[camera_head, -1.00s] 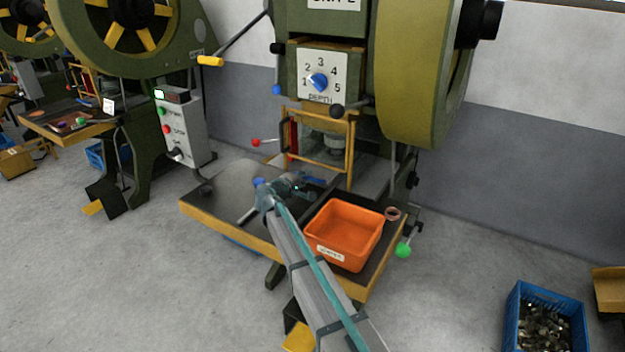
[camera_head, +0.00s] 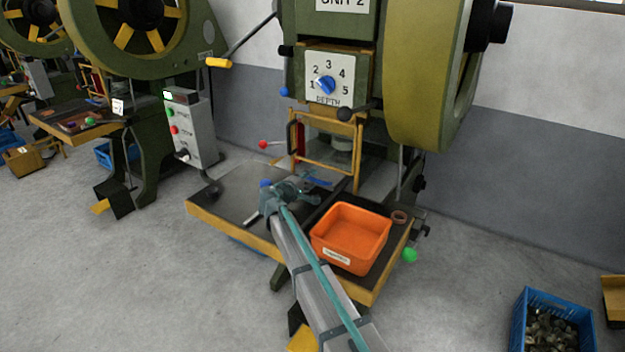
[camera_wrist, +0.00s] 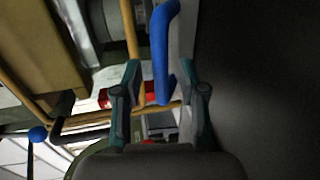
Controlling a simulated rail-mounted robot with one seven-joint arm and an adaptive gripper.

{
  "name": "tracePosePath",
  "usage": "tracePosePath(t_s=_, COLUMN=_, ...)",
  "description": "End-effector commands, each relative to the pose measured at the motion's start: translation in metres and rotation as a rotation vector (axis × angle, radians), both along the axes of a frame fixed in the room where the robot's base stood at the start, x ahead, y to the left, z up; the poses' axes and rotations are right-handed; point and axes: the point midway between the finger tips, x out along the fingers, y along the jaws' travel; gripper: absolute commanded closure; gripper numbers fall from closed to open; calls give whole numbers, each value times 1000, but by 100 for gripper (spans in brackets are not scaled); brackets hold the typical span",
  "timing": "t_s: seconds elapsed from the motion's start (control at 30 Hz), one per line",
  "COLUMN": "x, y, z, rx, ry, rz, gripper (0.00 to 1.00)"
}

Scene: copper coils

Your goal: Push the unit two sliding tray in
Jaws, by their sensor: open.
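The unit two press (camera_head: 345,8) stands ahead, with its "UNIT 2" label at the top. My gripper (camera_head: 305,185) is over the dark table in front of the press. A blue bent handle (camera_head: 318,182) lies just beyond my gripper, below the yellow guard frame; I take it for the sliding tray's handle. In the wrist view the handle (camera_wrist: 163,50) is large, and its near end appears between my two open fingers (camera_wrist: 160,95). I cannot tell whether they touch. The tray itself is mostly hidden.
An orange bin (camera_head: 350,238) stands on the table right of my arm, with a copper ring (camera_head: 400,216) beside it. The yellow guard frame (camera_head: 325,150) stands behind the handle. A green knob (camera_head: 409,255) juts at the table's right. The table's left part is mostly clear.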

Motion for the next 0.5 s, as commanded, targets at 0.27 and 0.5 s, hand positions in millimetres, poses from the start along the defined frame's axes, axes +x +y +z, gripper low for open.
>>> tracePosePath(t_s=0.27, x=-49, y=24, z=12, rx=0, ry=0, rz=2, gripper=59)
tracePosePath(t_s=0.5, x=-79, y=40, z=19, rx=0, ry=0, rz=1, gripper=59)
